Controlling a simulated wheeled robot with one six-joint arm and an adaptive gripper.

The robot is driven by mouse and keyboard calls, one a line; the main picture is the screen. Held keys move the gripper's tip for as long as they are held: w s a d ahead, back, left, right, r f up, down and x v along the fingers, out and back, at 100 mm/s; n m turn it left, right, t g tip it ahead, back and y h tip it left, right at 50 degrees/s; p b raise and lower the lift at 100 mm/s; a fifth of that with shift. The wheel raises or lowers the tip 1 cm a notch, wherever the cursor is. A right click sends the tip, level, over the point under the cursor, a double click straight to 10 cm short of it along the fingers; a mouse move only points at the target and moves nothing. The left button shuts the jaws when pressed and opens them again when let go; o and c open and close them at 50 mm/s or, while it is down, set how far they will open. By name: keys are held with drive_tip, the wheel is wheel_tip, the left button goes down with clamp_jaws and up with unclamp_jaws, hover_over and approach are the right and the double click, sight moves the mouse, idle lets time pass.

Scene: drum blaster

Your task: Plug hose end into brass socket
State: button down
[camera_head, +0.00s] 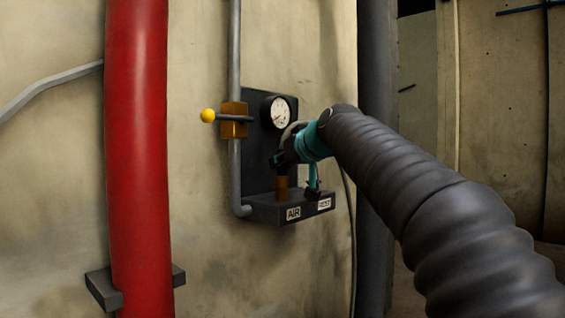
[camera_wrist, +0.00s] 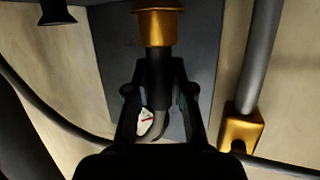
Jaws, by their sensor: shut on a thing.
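The brass socket (camera_head: 282,188) stands upright on the small dark shelf above the AIR label. My gripper (camera_head: 284,160) is just above it, in front of the gauge panel. In the wrist view, my gripper (camera_wrist: 158,72) is shut on the dark hose end (camera_wrist: 159,62), with one finger on each side. There the hose end lines up with a brass piece (camera_wrist: 158,28) and appears to touch it. I cannot tell how far it goes in. In the head view my gripper and arm hide most of the hose end.
A round gauge (camera_head: 277,112) and a brass valve (camera_head: 234,120) with a yellow knob (camera_head: 208,115) are close above and left. The dark shelf (camera_head: 262,208) carries a second label at right. A thick red pipe (camera_head: 137,150) stands left, a dark pipe (camera_head: 378,80) right.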

drive_tip(key=c, duration=1.3)
unclamp_jaws()
drive_tip(key=shift+s, duration=0.1)
drive_tip(key=b+v, duration=0.2)
drive_tip(key=v, duration=0.9)
drive_tip(key=s+d+f+m+g+h, duration=0.1)
drive_tip(key=d+f+m+g+h, duration=0.1)
drive_tip(key=f, duration=0.8)
drive_tip(key=s+d+f+m+g+h, duration=0.1)
drive_tip(key=d+f+m, duration=0.1)
drive_tip(key=f, duration=0.8)
drive_tip(key=s+d+f+m+g+h, duration=0.1)
drive_tip(key=s+d+f, duration=0.4)
drive_tip(key=s+f, duration=0.7)
drive_tip(key=s+d+f+m+g+h+p, duration=0.1)
drive_tip(key=s+d+f+g+h, duration=0.2)
drive_tip(key=s+f, duration=1)
drive_tip(key=shift+s+d, duration=0.6)
drive_tip(key=shift+d, duration=0.35)
